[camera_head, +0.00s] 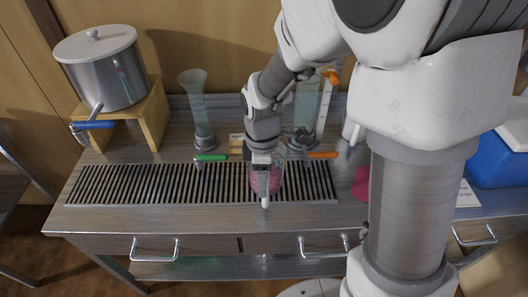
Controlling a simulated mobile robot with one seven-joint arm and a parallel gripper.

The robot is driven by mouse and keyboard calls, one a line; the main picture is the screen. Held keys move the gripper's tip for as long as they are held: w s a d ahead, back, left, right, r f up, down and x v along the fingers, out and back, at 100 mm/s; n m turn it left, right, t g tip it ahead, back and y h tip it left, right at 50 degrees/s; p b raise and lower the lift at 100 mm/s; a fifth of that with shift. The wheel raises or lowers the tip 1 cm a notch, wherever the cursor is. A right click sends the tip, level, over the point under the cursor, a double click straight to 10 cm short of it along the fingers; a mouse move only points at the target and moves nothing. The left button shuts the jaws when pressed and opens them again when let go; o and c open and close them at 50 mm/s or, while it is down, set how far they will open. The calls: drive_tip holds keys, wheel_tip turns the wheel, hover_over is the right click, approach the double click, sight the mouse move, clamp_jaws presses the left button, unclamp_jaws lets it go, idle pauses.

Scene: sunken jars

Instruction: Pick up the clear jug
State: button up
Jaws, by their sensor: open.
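What looks like the clear jug (278,180) stands on the slotted drip grate, with pink showing in or through it. My gripper (265,190) reaches down from above at the jug, with a pale finger in front of it. The gripper is open. The arm and gripper hide much of the jug, including its handle if it has one. I cannot tell whether the fingers touch it.
The grate (120,184) runs along the counter. Behind it stand a tall clear vessel (196,105) by a green tap handle (211,157) and another by an orange handle (324,155). A metal pot (105,75) sits on a wooden stand (147,125). The grate's left part is clear.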

drive_tip(key=f, duration=0.5)
drive_tip(key=shift+w+d+f, duration=0.1)
drive_tip(key=shift+d+f, duration=0.25)
clamp_jaws()
idle(1.2)
